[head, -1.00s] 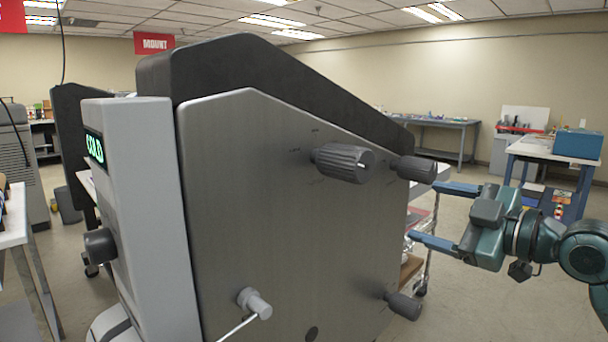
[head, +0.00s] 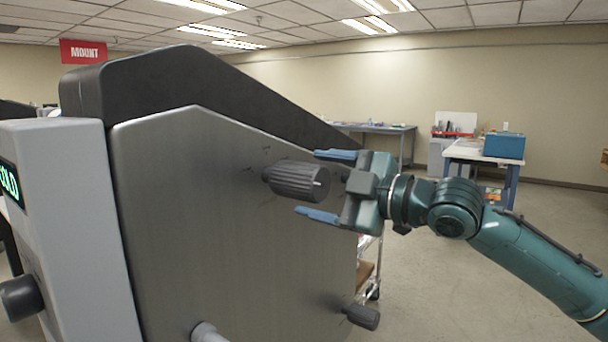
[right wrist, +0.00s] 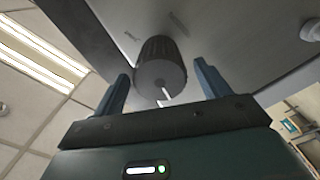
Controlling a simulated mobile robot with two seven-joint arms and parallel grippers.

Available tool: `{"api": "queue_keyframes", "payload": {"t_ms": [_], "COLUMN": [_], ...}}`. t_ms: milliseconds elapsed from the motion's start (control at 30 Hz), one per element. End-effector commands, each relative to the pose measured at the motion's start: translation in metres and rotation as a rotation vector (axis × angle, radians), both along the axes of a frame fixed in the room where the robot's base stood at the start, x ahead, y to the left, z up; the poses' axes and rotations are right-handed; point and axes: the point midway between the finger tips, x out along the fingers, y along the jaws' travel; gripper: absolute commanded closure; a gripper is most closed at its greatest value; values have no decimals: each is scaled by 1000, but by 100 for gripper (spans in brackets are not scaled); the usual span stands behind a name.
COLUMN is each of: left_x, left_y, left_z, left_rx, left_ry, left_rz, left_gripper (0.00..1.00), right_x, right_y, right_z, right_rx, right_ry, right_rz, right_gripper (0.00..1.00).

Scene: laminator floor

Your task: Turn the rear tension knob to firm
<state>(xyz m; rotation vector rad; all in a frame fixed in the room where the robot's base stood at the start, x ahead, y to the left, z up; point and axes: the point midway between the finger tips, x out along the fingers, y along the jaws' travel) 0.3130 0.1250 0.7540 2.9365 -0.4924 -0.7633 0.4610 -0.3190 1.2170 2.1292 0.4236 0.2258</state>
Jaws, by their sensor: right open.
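A ribbed dark grey knob (head: 298,181) stands out from the upper side panel of the grey machine (head: 200,240). A second upper knob, farther back, is mostly or wholly hidden behind my right gripper (head: 325,184). That gripper is open, with its blue fingers above and below the ribbed knob in the head view. In the right wrist view, a ribbed knob (right wrist: 160,68) with a white pointer line shows just beyond and between the open fingertips (right wrist: 162,80). No contact is visible, and I cannot tell for certain which upper knob this is. My left gripper is out of view.
A lower dark knob (head: 361,316) sits at the panel's rear bottom. A pale handle hub (head: 207,333) and a front knob (head: 20,298) also stick out. Behind are a blue box (head: 504,145) on a table and a workbench (head: 385,128). The floor at right is open.

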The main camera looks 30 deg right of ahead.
Motion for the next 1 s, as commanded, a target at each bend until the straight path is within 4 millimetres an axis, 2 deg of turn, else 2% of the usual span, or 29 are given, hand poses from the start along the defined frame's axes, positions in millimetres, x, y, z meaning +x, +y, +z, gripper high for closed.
{"api": "queue_keyframes", "payload": {"t_ms": [200,400,900,1000], "left_x": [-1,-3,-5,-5], "left_y": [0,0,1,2], "left_z": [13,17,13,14], "left_rx": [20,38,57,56], "left_ry": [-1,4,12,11], "left_rz": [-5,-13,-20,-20], "left_gripper": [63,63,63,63], "right_x": [17,26,31,31], "right_y": [5,10,13,13], "right_z": [4,3,-1,-1], "right_rx": [3,2,0,0], "right_ry": [-2,-1,0,0], "right_rz": [-2,-1,0,0], "right_gripper": [25,25,25,33]}}
